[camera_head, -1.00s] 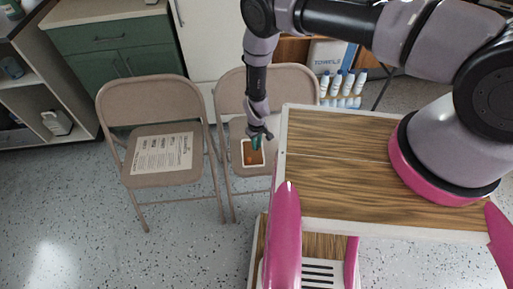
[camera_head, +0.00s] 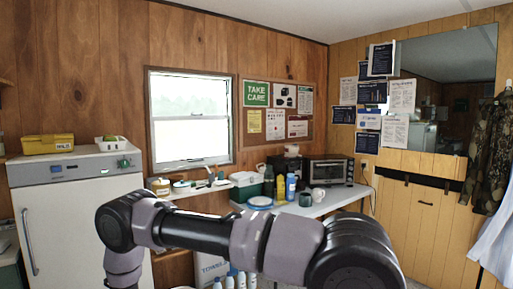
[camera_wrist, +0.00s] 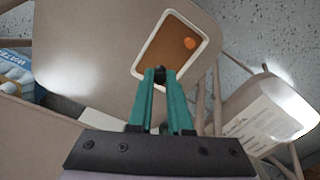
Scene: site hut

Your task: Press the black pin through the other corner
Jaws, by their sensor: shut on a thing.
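In the wrist view my gripper (camera_wrist: 167,80) has teal fingers, shut on the black pin (camera_wrist: 160,74), whose dark round end shows between the tips. The fingertips are over the near edge of a small white-rimmed tray (camera_wrist: 141,71) with a brown inside, on a chair seat. A printed sheet (camera_wrist: 262,125) lies on the other chair. In the head view a cork board (camera_head: 316,100) with several notices hangs on the wood wall; which corner is meant cannot be told. My gripper is out of the head view.
The chair seat (camera_wrist: 80,50) under my gripper and the other chair (camera_wrist: 290,92) stand close together. In the head view, a long counter (camera_head: 335,198) with bottles and a toaster oven (camera_head: 328,171) runs below the board. A white fridge (camera_head: 80,215) stands left; several sheets hang right.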

